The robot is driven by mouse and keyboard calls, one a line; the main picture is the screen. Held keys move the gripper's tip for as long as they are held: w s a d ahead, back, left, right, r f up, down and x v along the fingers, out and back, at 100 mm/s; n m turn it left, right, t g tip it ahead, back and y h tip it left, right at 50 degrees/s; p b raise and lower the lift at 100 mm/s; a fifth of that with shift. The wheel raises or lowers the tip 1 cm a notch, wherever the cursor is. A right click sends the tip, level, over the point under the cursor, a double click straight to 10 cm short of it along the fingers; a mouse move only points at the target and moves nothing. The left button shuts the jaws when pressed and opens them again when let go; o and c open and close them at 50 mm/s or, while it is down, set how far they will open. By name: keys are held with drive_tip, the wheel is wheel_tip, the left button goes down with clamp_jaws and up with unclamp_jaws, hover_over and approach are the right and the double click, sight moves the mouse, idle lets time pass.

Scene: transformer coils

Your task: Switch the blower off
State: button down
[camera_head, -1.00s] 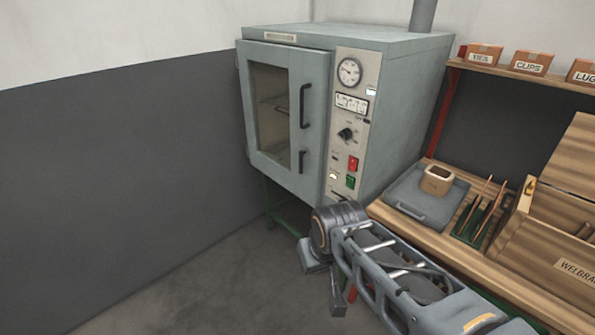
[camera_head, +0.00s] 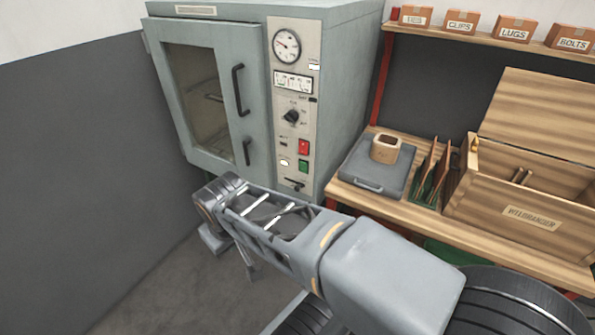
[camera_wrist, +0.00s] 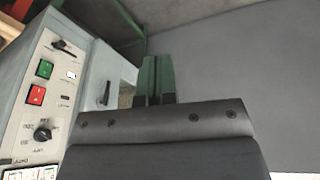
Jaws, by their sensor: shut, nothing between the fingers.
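The grey oven (camera_head: 350,90) has a control panel (camera_head: 275,170) right of its windowed door. A red rocker switch (camera_head: 303,147) sits above a green one (camera_head: 304,167), with a lit pale lamp (camera_head: 286,162) beside the green. A black lever (camera_head: 294,184) is at the bottom, and a black knob (camera_head: 291,116) above. I cannot read which control is the blower's. In the wrist view the panel appears upside down at left, with lever (camera_wrist: 68,46), green switch (camera_wrist: 45,69), red switch (camera_wrist: 36,95) and knob (camera_wrist: 43,133). My gripper (camera_wrist: 157,66) is shut and empty, apart from the panel.
A wooden bench (camera_head: 350,196) right of the oven carries a grey tray (camera_head: 355,175) with a small tan box (camera_head: 385,149), and an open wooden crate (camera_head: 490,210). A shelf (camera_head: 450,37) holds labelled boxes. Floor left of my arm is clear.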

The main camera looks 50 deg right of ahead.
sight(301, 164)
drive_tip(key=w+d+f+g+h+b, duration=0.2)
drive_tip(key=d+f+h+b, duration=0.4)
drive_tip(key=d+f+b, duration=0.35)
drive_tip(key=w+d+f+n+t+h+b, duration=0.1)
drive_tip(key=w+d+f+h+b, duration=0.2)
drive_tip(key=w+d+h+b, duration=0.2)
drive_tip(key=w+d+f+n+t+h+b, duration=0.1)
drive_tip(key=w+d+f+t+h+b, duration=0.1)
drive_tip(key=w+d+h+b, duration=0.4)
drive_tip(key=d+f+h+b, duration=0.1)
drive_tip(key=d+b, duration=0.2)
drive_tip(key=d, duration=0.1)
drive_tip(key=shift+w+d+n, duration=0.25)
drive_tip(key=shift+d+n, duration=0.05)
drive_tip(key=shift+n, duration=0.1)
drive_tip(key=x, duration=1.4)
drive_tip(key=shift+w+b, duration=0.1)
drive_tip(key=shift+b, duration=0.2)
drive_tip(key=shift+w+r, duration=0.1)
